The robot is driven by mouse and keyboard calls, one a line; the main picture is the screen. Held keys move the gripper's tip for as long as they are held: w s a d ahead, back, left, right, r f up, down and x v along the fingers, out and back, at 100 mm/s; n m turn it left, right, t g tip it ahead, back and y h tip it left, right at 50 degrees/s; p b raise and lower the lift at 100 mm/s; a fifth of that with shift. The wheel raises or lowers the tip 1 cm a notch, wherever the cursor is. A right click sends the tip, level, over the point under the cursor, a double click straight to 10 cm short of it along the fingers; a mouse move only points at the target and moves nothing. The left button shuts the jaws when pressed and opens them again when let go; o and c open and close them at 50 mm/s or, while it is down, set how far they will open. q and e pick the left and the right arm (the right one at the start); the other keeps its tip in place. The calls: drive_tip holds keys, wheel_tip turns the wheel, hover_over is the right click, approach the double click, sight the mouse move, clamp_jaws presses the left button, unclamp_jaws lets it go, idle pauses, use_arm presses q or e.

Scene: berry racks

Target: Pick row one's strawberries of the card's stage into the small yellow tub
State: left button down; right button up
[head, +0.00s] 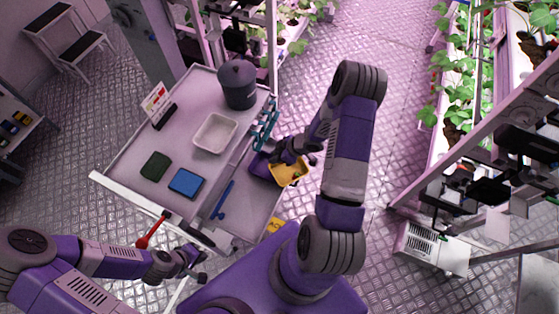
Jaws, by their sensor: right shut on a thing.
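The small yellow tub (287,174) is at the right side of the trolley. My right gripper (294,158) is shut on it, and the gripper partly hides its rim. I cannot make out any berries in it. My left gripper (201,268) appears open and empty, low by the trolley's front edge. A card (154,99) with red and dark print stands at the trolley's back left; its text is too small to read. Leafy plants grow in the right rack (447,75) and at the top (300,22); single strawberries are not clear.
The grey trolley (130,185) carries a white tray (215,132), a dark lidded bin (237,85), a blue box (186,183) and a dark green mat (155,166). A red-handled tool (150,232) is at its front edge. The aisle floor (400,100) is clear.

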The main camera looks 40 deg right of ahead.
drive_tip(key=shift+s+d+f, duration=0.2)
drive_tip(key=shift+d+f, duration=0.05)
drive_tip(key=shift+f, duration=0.2)
drive_tip(key=shift+s+d+f, duration=0.2)
drive_tip(key=shift+f, duration=0.25)
wheel_tip(320, 180, down, 6)
drive_tip(key=b, duration=0.6)
drive_tip(key=shift+r, duration=0.2)
drive_tip(key=o, duration=1.5)
drive_tip(key=shift+o, duration=0.2)
drive_tip(key=shift+r, duration=0.1)
